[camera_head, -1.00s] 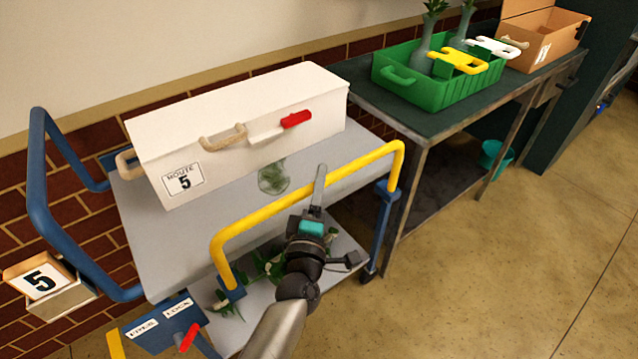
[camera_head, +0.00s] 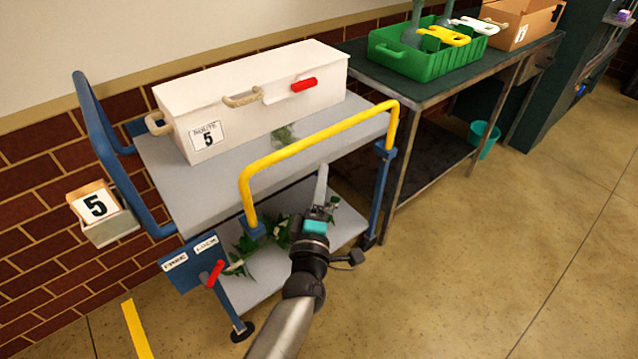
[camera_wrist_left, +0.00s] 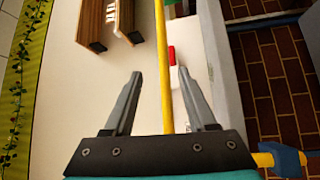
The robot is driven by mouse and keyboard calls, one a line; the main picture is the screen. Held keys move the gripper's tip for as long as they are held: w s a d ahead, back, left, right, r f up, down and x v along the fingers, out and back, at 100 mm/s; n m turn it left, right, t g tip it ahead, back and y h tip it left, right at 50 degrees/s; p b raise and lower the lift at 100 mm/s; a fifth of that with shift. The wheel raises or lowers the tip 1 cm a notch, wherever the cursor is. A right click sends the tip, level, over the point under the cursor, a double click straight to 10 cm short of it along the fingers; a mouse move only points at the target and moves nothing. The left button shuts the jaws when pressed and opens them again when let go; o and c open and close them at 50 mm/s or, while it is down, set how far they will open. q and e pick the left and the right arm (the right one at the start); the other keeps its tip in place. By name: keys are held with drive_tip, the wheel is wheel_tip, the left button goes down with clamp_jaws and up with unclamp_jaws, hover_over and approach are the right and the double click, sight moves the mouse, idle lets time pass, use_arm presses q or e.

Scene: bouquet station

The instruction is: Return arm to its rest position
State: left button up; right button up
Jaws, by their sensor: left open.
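My left gripper (camera_head: 320,190) is in front of the cart, just outside its yellow rail (camera_head: 318,139), with nothing between its fingers in the head view. In the left wrist view the gripper (camera_wrist_left: 157,85) has its two fingers apart, with the yellow rail (camera_wrist_left: 163,60) running behind the gap. The right gripper is in neither view.
The cart's grey top (camera_head: 182,203) bears a white box (camera_head: 255,95) labelled 5. Greenery (camera_head: 278,232) lies on its lower shelf. A red-handled lever (camera_head: 214,273) is at the cart's near end. A green crate (camera_head: 425,62) stands on the table behind. Floor at right is clear.

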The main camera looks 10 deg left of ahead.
use_arm(q)
drive_tip(key=s+f+m+g+h, duration=0.2)
drive_tip(key=s+f+m+g, duration=0.4)
drive_tip(key=f, duration=0.9)
drive_tip(key=s+f+m+g+h, duration=0.25)
drive_tip(key=s+f+m, duration=0.5)
drive_tip(key=f, duration=0.75)
drive_tip(key=s+a+f+m+g+y, duration=0.1)
drive_tip(key=s+a+f+m+g, duration=0.1)
drive_tip(key=s, duration=0.6)
drive_tip(key=s+a+f+m+g, duration=0.2)
drive_tip(key=s+a+f, duration=0.4)
drive_tip(key=s, duration=0.3)
drive_tip(key=s+a+f+m+g+y, duration=0.1)
drive_tip(key=s+a+f+g, duration=0.3)
drive_tip(key=s, duration=0.5)
drive_tip(key=shift+f+m+g+y, duration=0.35)
drive_tip(key=shift+f+m, duration=0.4)
drive_tip(key=shift+m, duration=0.1)
